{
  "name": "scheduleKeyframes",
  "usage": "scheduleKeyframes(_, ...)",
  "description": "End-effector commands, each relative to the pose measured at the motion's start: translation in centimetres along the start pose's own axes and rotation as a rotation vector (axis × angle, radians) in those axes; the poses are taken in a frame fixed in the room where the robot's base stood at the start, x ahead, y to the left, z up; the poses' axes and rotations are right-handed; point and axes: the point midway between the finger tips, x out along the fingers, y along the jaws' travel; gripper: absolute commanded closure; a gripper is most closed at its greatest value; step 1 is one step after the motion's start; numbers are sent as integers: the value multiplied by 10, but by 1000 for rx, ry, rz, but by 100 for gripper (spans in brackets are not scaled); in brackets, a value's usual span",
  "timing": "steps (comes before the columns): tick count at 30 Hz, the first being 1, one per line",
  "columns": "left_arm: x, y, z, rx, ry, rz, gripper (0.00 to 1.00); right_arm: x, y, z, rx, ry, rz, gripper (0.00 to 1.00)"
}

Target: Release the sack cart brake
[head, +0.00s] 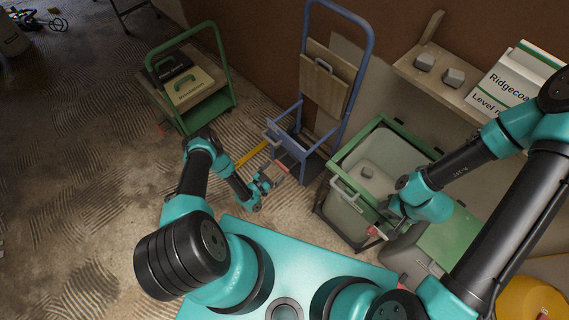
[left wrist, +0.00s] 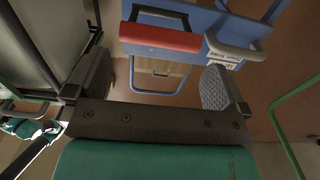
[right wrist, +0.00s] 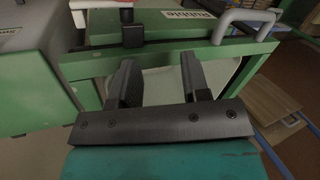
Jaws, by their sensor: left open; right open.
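The blue sack cart (head: 304,150) stands upright near the wall in the head view, with a wooden panel on its frame. A red-gripped lever (head: 281,167) is low on its front. My right gripper (head: 388,212) is open and empty at the rubble bin.
The green-framed rubble bin (head: 341,158), labelled "Rubble" in the right wrist view, stands right of the cart. A green trolley (head: 230,88) with cases is left of it. A yellow bar (head: 252,155) lies near the cart. A shelf (head: 412,66) is on the wall.

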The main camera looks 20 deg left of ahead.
Motion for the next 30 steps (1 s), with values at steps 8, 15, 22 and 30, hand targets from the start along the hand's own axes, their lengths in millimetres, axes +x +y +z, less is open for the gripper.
scheduleKeyframes(8, 44, 1, -1, 3, 2, 2, 0, 0, 0, 0, 0, 0, 0, 57)
scheduleKeyframes(15, 70, 0, 0, 1, 1, 0, 0, 0, 0, 0, 0, 0, 0, 57)
scheduleKeyframes(22, 74, 0, 0, 0, 0, -1, 0, 0, 0, 0, 0, 0, 0, 57)
scheduleKeyframes(30, 74, 0, 0, 0, 0, -1, 13, 0, 0, 0, 0, 0, 0, 57)
